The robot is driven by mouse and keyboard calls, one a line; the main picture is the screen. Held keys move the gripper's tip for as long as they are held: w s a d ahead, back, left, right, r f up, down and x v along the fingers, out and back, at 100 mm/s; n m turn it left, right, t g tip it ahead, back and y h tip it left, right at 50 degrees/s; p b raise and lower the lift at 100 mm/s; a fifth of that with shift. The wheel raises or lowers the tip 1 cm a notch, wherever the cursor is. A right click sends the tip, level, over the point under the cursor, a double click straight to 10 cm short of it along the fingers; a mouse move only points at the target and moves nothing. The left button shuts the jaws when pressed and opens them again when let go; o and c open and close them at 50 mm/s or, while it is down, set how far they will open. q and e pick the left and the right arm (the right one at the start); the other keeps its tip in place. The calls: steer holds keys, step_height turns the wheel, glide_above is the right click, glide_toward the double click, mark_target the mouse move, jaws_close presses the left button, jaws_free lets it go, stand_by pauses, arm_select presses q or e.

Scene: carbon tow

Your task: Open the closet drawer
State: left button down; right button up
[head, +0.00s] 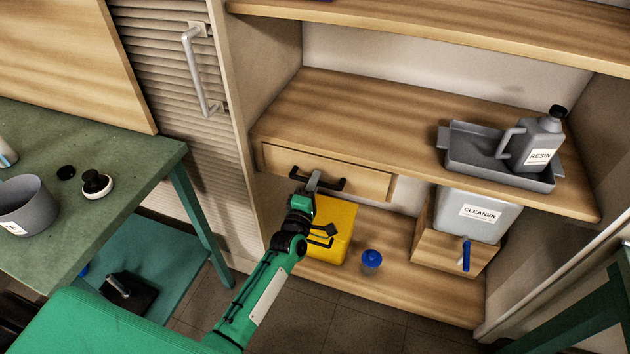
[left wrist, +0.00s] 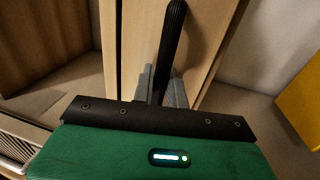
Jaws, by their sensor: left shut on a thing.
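The closet drawer (head: 365,182) is a light wooden box front under the middle shelf, with a black bar handle (head: 331,185). It looks shut or nearly so; I cannot tell whether there is a small gap. My left gripper (head: 313,181) is shut on the handle, near its middle. In the left wrist view the black handle (left wrist: 172,40) runs between the grey fingers (left wrist: 160,88), with the drawer front (left wrist: 205,45) behind it. The grip itself is partly hidden by the dark gripper body. My right gripper is out of view.
Below the drawer stand a yellow box (head: 335,225) and a blue-lidded jar (head: 371,262). A cleaner container (head: 480,213) is to the right. A grey tray (head: 468,150) with a resin bottle (head: 540,140) sits on the shelf above. A green table (head: 120,150) is at left.

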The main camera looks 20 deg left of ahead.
arm_select(q)
steer(key=s+p, duration=0.6)
steer(key=s, duration=1.7)
steer(key=shift+s+a, duration=0.35)
steer(key=shift+s, duration=0.05)
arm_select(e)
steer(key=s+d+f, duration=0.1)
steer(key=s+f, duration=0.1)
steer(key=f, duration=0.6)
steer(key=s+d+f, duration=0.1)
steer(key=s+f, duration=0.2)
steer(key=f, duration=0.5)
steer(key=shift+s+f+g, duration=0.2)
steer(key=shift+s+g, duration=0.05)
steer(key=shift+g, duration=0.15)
arm_select(q)
steer(key=shift+f, duration=0.15)
steer(key=c, duration=1.7)
jaws_free()
steer(key=shift+s, duration=0.1)
steer(key=shift+o, duration=1)
steer(key=shift+s, duration=0.1)
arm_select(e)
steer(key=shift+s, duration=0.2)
